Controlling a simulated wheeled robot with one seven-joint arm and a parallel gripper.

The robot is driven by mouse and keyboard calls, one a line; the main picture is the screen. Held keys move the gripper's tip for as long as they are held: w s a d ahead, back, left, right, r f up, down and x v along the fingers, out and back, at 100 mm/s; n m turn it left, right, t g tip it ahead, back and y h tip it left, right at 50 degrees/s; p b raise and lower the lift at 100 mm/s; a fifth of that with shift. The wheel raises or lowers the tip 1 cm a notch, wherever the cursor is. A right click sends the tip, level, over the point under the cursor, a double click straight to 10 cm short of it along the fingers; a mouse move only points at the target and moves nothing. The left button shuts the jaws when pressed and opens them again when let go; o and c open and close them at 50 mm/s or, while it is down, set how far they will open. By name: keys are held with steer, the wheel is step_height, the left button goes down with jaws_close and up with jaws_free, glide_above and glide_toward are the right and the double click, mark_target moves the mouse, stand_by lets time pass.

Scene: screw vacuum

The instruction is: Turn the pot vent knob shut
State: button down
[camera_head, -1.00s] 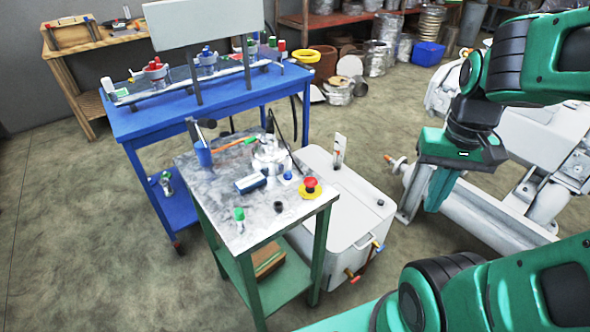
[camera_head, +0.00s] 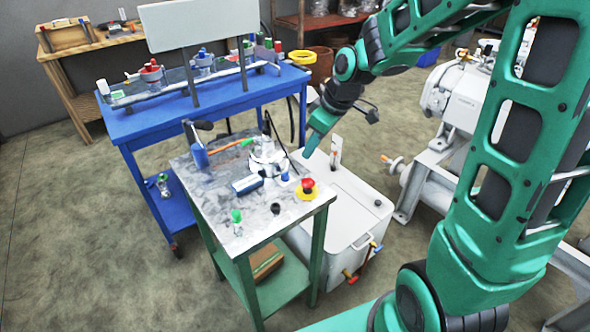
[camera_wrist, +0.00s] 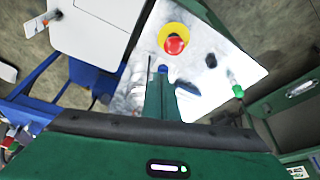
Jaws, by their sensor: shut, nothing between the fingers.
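A small silver pot-like vessel (camera_head: 264,160) stands on the metal-topped table (camera_head: 217,188), near its back right. A small knob with a blue top (camera_head: 285,176) stands just in front of it; a blue spot (camera_wrist: 163,69) shows beyond my fingertips in the wrist view. I cannot tell which part is the vent knob. My gripper (camera_head: 311,146) is shut and empty, in the air to the right of the pot, pointing down and left, apparently apart from it. In the wrist view its green fingers (camera_wrist: 168,88) hide part of the tabletop, and the pot is not clearly seen.
A red button on a yellow base (camera_head: 308,188), a black knob (camera_head: 276,208), a green-capped item (camera_head: 236,216) and a blue-handled lever (camera_head: 199,152) are on the table. A white chest (camera_head: 345,195) stands to the right, a blue bench (camera_head: 200,108) behind.

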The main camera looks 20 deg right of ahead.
mark_target(285, 176)
steer(key=x, duration=1)
steer(key=shift+w+a, duration=0.3)
steer(key=shift+a, duration=0.1)
